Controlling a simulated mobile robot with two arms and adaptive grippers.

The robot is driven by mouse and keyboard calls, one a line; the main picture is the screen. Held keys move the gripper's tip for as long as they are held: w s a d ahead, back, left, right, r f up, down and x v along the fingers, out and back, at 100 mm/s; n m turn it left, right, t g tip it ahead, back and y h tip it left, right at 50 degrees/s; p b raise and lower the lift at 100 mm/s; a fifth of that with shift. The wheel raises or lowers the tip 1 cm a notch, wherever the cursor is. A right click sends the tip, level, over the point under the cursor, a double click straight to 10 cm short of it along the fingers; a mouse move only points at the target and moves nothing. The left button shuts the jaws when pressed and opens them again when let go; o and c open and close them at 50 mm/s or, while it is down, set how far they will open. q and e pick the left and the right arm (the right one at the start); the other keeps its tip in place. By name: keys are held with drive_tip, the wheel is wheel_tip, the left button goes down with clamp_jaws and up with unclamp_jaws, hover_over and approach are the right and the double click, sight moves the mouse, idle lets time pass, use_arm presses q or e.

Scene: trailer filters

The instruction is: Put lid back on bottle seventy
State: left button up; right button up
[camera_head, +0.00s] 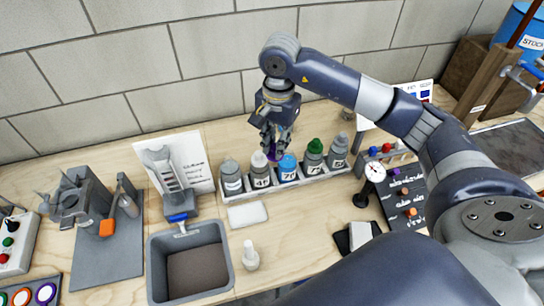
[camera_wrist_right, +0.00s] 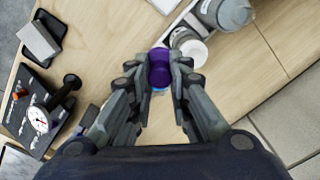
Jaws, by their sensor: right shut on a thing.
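The bottle labelled 70 (camera_head: 288,170) is blue and stands upright in the middle of a light rack (camera_head: 310,184) by the wall. My right gripper (camera_head: 274,146) reaches down from above, over the back of the rack near that bottle. It is shut on a purple lid (camera_head: 275,155), which also shows between the fingertips in the right wrist view (camera_wrist_right: 160,68). A sliver of blue shows just below the lid in the wrist view. The gap between lid and bottle cannot be judged. My left gripper is not in view.
Neighbouring bottles stand close in the rack: a grey one with a white lid (camera_head: 260,169) on the left and a green-lidded one (camera_head: 314,155) on the right. A grey bin (camera_head: 219,286), a small white bottle (camera_head: 251,257) and a dial gauge (camera_head: 374,174) stand in front.

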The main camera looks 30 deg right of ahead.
drive_tip(key=w+d+m+p, duration=0.1)
drive_tip(key=w+d+m, duration=0.2)
drive_tip(key=d+m, duration=0.2)
drive_tip(key=shift+w+d+m+p, duration=0.15)
drive_tip(key=shift+d+m+p, duration=0.2)
drive_tip(key=shift+d+m, duration=0.1)
drive_tip(key=shift+d+f, duration=0.1)
drive_tip(key=shift+d, duration=0.1)
drive_tip(key=shift+f+b, duration=1)
drive_tip(key=shift+f, duration=0.7)
drive_tip(key=shift+w+f+b, duration=0.1)
drive_tip(key=shift+f+b, duration=1)
drive_tip(key=shift+f, duration=0.4)
drive_tip(key=shift+f+b, duration=0.15)
drive_tip(key=shift+b, duration=0.6)
drive_tip(key=o, duration=1.2)
drive_tip(key=shift+o, duration=0.2)
